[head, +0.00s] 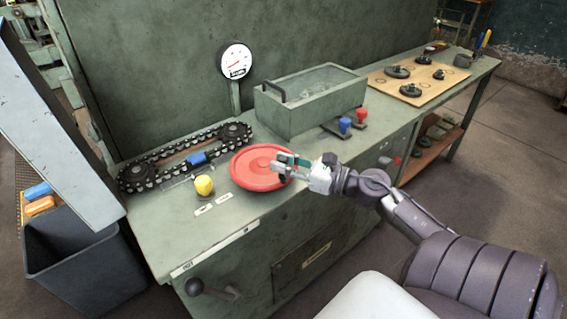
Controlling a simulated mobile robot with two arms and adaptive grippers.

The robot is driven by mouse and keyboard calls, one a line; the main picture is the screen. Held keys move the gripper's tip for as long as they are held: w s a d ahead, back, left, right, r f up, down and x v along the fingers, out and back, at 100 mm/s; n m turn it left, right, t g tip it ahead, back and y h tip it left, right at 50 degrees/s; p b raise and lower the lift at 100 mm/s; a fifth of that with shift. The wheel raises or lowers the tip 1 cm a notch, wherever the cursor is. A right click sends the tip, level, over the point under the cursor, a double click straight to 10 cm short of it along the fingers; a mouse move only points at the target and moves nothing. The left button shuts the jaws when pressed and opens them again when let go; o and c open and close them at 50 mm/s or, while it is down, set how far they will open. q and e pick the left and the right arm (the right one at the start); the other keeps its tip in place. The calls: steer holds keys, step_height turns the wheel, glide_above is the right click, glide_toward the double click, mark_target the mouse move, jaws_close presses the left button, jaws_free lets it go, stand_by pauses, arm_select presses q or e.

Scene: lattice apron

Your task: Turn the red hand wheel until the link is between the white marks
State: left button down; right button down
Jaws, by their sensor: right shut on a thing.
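The red hand wheel (258,168) lies flat on the green bench top (160,230). My right gripper (287,165) is shut on the wheel at its right side, and its fingers hide part of the rim there. Left of the wheel, a black chain (150,170) runs in a loop around two sprockets. One blue link (197,158) sits on the near run of the chain, around its middle. White marks beside the chain are too small to make out surely. My left gripper is not in view.
A yellow knob (204,185) stands in front of the chain, near two small white labels (204,210). A dial gauge (235,61) stands behind. A dark bin (85,270) stands left.

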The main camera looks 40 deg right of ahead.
steer(key=shift+d+r, duration=0.1)
steer(key=shift+d, duration=0.1)
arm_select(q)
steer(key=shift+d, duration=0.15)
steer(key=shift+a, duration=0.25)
arm_select(e)
steer(key=c, duration=0.9)
jaws_free()
steer(key=shift+w, duration=0.15)
steer(key=shift+c, duration=0.2)
steer(key=shift+a, duration=0.1)
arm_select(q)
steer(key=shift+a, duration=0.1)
arm_select(e)
steer(key=v, duration=1.2)
